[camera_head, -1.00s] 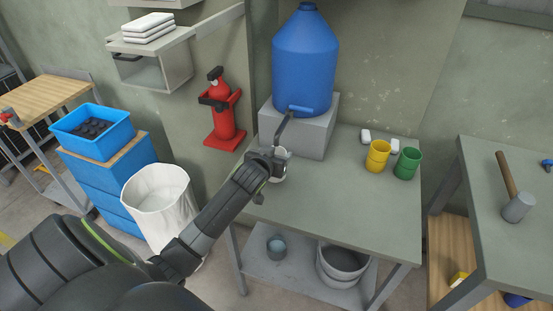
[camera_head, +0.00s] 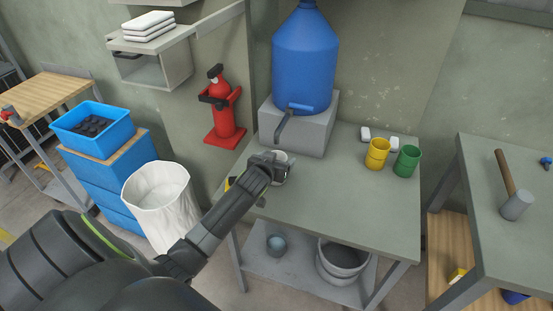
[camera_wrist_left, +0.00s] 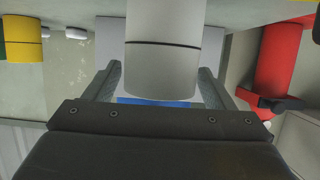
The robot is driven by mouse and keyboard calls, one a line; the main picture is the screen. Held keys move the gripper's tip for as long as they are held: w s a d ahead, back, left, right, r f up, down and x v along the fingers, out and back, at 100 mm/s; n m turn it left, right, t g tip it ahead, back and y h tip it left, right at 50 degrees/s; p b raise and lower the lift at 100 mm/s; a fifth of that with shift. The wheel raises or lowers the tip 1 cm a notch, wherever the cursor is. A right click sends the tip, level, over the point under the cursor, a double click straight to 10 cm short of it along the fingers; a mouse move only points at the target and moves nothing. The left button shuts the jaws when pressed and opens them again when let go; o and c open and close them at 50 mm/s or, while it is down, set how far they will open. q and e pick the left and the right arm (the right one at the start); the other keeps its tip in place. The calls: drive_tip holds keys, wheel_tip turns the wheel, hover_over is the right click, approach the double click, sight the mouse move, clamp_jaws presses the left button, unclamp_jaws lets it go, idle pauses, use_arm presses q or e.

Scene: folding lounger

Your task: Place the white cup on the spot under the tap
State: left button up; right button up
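The white cup (camera_head: 282,178) is at the back left of the grey table, partly hidden behind my left gripper (camera_head: 272,167). In the left wrist view the cup (camera_wrist_left: 162,55) fills the space between the two fingers, and the left gripper (camera_wrist_left: 160,75) appears shut on it. I cannot tell whether the cup touches the table. The spot under the tap is hidden. My right gripper is not in view.
The jug stands on a grey block (camera_head: 312,137). A yellow cup (camera_head: 377,154) and a green cup (camera_head: 407,161) stand right on the table (camera_head: 340,210); its front is clear. A red extinguisher (camera_head: 221,110) and a white bin (camera_head: 158,205) are to the left.

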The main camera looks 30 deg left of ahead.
use_arm(q)
drive_tip(key=shift+o, duration=0.2)
drive_tip(key=shift+r, duration=0.15)
drive_tip(key=shift+s+r, duration=0.1)
drive_tip(key=v, duration=1.1)
drive_tip(key=shift+s, duration=0.4)
drive_tip(key=shift+d+r, duration=0.1)
